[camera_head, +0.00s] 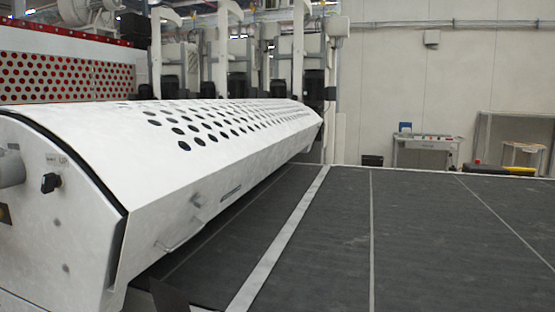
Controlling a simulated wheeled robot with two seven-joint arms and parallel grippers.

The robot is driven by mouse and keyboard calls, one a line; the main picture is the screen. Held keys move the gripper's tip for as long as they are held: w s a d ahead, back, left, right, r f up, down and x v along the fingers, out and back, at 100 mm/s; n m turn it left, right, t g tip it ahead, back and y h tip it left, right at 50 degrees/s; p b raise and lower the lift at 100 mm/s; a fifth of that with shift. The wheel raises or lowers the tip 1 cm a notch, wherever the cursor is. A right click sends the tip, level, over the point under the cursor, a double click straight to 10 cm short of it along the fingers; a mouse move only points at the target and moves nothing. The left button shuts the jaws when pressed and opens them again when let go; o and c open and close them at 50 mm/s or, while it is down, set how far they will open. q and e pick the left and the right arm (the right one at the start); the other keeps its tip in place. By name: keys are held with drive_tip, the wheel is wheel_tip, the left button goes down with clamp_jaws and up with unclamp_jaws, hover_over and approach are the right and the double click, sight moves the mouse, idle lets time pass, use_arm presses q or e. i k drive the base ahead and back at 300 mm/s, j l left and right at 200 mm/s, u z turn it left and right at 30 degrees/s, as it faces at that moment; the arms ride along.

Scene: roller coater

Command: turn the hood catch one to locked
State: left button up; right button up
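A small black knob (50,182) sits on the white end panel at the left, with faint marks above it. It looks like a hood catch, but I cannot read its labels or tell whether it is at locked. The long white hood (190,165) with rows of dark holes runs from the near left to the back middle and looks lowered over the dark belt. A thin handle (182,236) is on its front face. Neither of my grippers shows in this view.
A grey round stub (11,169) juts out left of the knob. The wide dark belt (430,245) fills the right and is bare. A dark angular piece (172,296) stands at the bottom edge. A control desk (425,150) stands by the back wall.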

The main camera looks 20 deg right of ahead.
sight(199, 201)
drive_tip(key=k+l+z, duration=0.2)
drive_tip(key=l+z, duration=0.15)
drive_tip(key=l, duration=0.7)
drive_tip(key=l+z, duration=0.3)
drive_tip(key=l, duration=0.7)
